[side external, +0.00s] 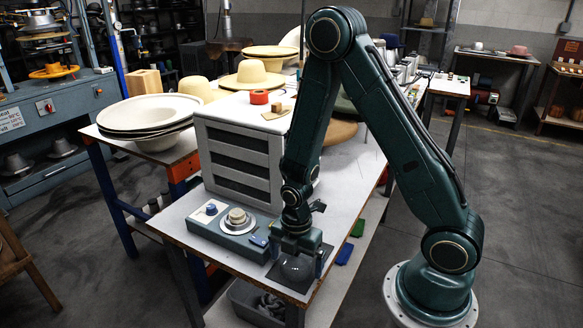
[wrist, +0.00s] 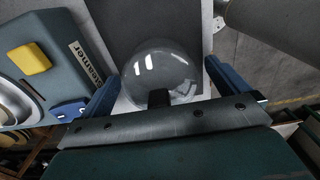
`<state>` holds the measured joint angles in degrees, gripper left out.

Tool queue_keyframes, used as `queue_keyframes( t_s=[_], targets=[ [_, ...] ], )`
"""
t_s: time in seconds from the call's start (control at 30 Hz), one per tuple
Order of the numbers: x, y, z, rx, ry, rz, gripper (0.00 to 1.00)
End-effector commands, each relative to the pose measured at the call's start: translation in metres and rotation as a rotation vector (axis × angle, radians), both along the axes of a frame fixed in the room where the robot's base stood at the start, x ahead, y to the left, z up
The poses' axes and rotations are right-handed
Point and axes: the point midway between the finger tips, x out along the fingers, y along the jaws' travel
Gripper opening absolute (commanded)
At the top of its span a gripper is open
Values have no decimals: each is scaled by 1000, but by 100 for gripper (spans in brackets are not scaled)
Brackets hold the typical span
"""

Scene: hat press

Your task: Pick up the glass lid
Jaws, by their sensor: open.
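The glass lid (wrist: 160,72) is a clear, round dome with a dark knob, lying on a dark mat (wrist: 120,25) in the wrist view. In the side external view the lid (side external: 297,268) sits near the front corner of the table, partly behind my gripper. My gripper (wrist: 158,82) is open, with its two blue fingers on either side of the lid. In the side external view my gripper (side external: 297,258) points down over the lid. I cannot tell whether the fingers touch the glass.
The steamer unit (wrist: 45,65), with a dial and a yellow button, stands close to the left of the lid. It also shows in the side external view (side external: 232,222). A grey slatted box (side external: 240,150) stands behind it. The table edge (side external: 322,285) is close on the right.

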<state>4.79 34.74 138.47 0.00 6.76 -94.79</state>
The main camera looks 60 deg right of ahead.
Motion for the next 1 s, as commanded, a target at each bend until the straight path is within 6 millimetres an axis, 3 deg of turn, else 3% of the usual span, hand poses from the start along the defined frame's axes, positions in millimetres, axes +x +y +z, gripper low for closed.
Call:
queue_keyframes(
  t_s=[0.37, 0.63, 1.0],
  targets=[
    [0, 0, 0, 0, 0, 0, 100],
    [0, 0, 0, 0, 0, 0, 51],
    [0, 0, 2, 0, 0, 0, 51]
  ],
)
